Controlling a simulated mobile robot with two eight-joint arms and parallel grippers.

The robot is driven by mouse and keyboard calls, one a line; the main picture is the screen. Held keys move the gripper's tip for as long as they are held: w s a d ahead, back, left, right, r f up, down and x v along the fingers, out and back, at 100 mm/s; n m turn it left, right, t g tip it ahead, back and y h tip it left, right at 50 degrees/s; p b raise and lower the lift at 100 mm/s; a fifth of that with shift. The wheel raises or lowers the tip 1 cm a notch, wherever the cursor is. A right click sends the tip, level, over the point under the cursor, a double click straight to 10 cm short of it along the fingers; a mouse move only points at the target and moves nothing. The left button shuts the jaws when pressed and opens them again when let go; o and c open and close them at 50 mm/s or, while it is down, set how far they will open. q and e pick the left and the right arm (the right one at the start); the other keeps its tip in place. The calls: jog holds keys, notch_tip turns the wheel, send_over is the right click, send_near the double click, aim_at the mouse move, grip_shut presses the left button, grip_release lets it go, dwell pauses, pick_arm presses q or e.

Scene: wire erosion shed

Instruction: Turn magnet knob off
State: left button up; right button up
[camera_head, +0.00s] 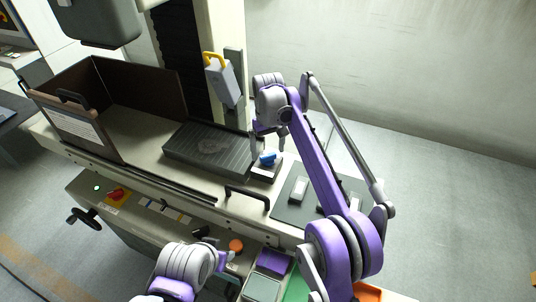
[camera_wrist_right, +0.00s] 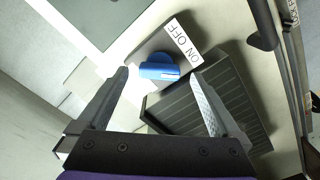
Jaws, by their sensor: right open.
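The blue magnet knob (camera_head: 268,158) sits on a small block at the right end of the dark ribbed plate (camera_head: 200,148). In the right wrist view the knob (camera_wrist_right: 160,68) lies between the fingertips, beside a white label (camera_wrist_right: 183,41) reading ON and OFF. My right gripper (camera_head: 268,142) is open, with a finger on either side of the knob and a gap showing at both sides in the wrist view (camera_wrist_right: 160,75). My left gripper (camera_head: 228,258) is low at the front, near an orange round button (camera_head: 236,245); its fingers are too small to judge.
A brown-walled open enclosure (camera_head: 135,85) stands left of the plate. A grey box with a yellow handle (camera_head: 222,78) hangs behind it. A dark mat (camera_head: 290,208) with small blocks lies right of the knob. A black handle (camera_head: 247,195) is in front.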

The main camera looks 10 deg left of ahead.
jog(key=shift+f, duration=0.7)
jog(key=c, duration=1.4)
